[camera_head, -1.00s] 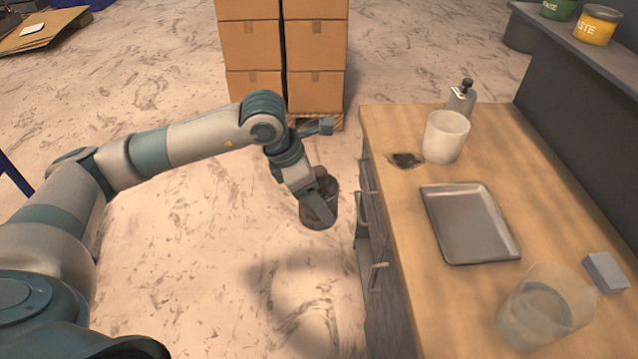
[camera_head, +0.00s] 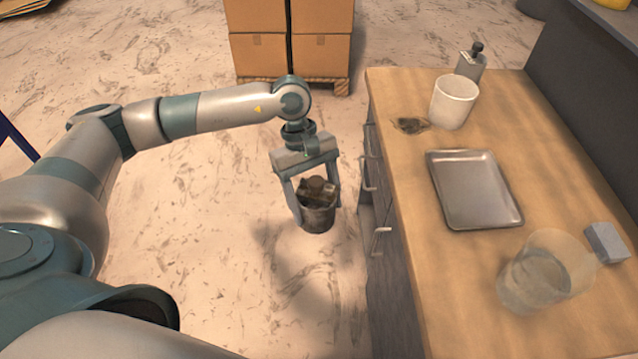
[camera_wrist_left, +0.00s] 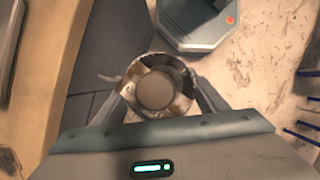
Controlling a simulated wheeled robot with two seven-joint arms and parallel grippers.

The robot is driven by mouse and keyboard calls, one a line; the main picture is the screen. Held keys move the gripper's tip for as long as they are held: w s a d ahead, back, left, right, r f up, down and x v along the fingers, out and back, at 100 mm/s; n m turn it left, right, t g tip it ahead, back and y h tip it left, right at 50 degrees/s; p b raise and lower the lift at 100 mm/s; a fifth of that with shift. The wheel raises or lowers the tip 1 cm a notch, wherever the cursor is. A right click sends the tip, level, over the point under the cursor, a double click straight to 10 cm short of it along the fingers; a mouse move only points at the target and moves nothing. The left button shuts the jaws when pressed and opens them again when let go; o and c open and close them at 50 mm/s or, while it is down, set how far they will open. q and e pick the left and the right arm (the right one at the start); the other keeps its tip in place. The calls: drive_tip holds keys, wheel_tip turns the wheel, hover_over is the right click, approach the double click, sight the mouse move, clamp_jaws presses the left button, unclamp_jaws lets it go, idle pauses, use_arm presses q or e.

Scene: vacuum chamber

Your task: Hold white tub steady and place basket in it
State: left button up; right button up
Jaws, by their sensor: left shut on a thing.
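The white tub (camera_head: 455,102) stands upright on the wooden worktop, near its back left, with no gripper at it. My left gripper (camera_head: 316,206) is shut on the basket (camera_head: 319,219), a small dark metallic cylinder with lumpy dark contents. One finger is on each side of it. It hangs upright over the floor, left of the cabinet and apart from it. In the left wrist view the basket (camera_wrist_left: 181,75) shows from above between the fingers, with a round pale-brown thing inside its rim. My right gripper is not in view.
On the worktop (camera_head: 400,160) are a metal tray (camera_head: 475,222), a clear beaker with liquid (camera_head: 535,285), a grey block (camera_head: 606,243), a bottle (camera_head: 471,65) and a dark patch (camera_head: 410,125). Cardboard boxes (camera_head: 320,60) stand behind. Drawer handles (camera_head: 380,240) jut from the cabinet.

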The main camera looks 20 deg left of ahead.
sight(310, 225)
use_arm(q)
drive_tip(key=s+f+m+y, duration=0.1)
drive_tip(key=m, duration=0.2)
drive_tip(key=s+f+m+g+y, duration=0.1)
drive_tip(key=s+m, duration=0.1)
drive_tip(key=m, duration=0.1)
drive_tip(key=s+f+m+y, duration=0.1)
drive_tip(key=m, duration=0.2)
drive_tip(key=shift+s+d+f+g, duration=0.25)
drive_tip(key=shift+s+f+g, duration=0.15)
drive_tip(key=shift+s+f+m+y, duration=0.4)
drive_tip(key=shift+s+m, duration=0.1)
drive_tip(key=shift+m, duration=0.5)
drive_tip(key=shift+a+r, duration=0.1)
